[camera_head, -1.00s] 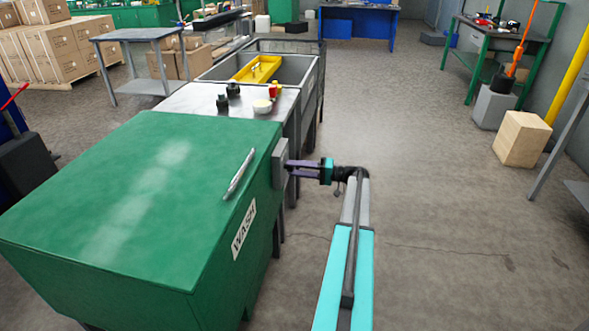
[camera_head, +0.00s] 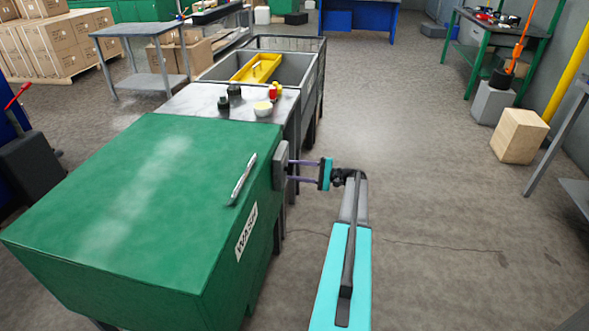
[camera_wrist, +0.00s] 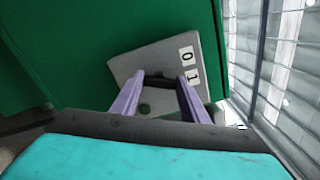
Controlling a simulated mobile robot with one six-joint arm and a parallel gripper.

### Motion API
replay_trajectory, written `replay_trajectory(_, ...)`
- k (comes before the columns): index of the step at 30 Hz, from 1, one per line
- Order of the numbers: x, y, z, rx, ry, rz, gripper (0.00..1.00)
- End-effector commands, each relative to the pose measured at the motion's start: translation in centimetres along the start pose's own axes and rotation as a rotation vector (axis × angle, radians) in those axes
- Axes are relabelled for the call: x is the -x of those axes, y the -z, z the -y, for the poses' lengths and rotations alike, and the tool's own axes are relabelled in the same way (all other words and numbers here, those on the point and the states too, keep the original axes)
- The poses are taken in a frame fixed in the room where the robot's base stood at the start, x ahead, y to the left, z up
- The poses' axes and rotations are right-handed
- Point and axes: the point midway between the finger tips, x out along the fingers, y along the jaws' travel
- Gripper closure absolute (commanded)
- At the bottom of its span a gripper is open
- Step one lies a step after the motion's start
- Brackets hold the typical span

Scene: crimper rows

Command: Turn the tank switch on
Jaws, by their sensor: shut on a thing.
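The tank switch is a grey box (camera_head: 281,165) on the right side of the green wash tank (camera_head: 130,200). In the wrist view its grey plate (camera_wrist: 205,45) carries the labels 0 and 1, one beside the other. A dark switch handle (camera_wrist: 160,80) lies between my purple fingertips. My gripper (camera_head: 289,170) reaches the switch box from the right, and in the wrist view (camera_wrist: 161,78) its two fingers are shut on the handle. The fingers cover part of the handle, so I cannot tell which label it points to.
Behind the tank, a metal table (camera_head: 200,101) holds dark bottles and a small bowl (camera_head: 263,108). A wooden block (camera_head: 520,136) stands on the right. The floor right of my arm is clear.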

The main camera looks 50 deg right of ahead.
Motion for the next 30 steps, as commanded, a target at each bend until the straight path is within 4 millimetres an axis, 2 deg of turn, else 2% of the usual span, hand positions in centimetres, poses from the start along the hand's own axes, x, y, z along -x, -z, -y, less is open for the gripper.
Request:
replay_trajectory(6,0.35,0.3,0.11,-0.061,0.003,-0.01,0.82)
replay_trajectory(19,0.37,0.35,-0.03,-0.073,0.002,-0.011,0.82)
replay_trajectory(20,0.37,0.34,-0.04,-0.073,0.002,-0.01,0.54)
replay_trajectory(22,0.33,0.31,-0.05,-0.072,0.002,-0.009,0.43)
replay_trajectory(30,0.09,0.14,-0.05,-0.071,0.0,-0.004,0.41)
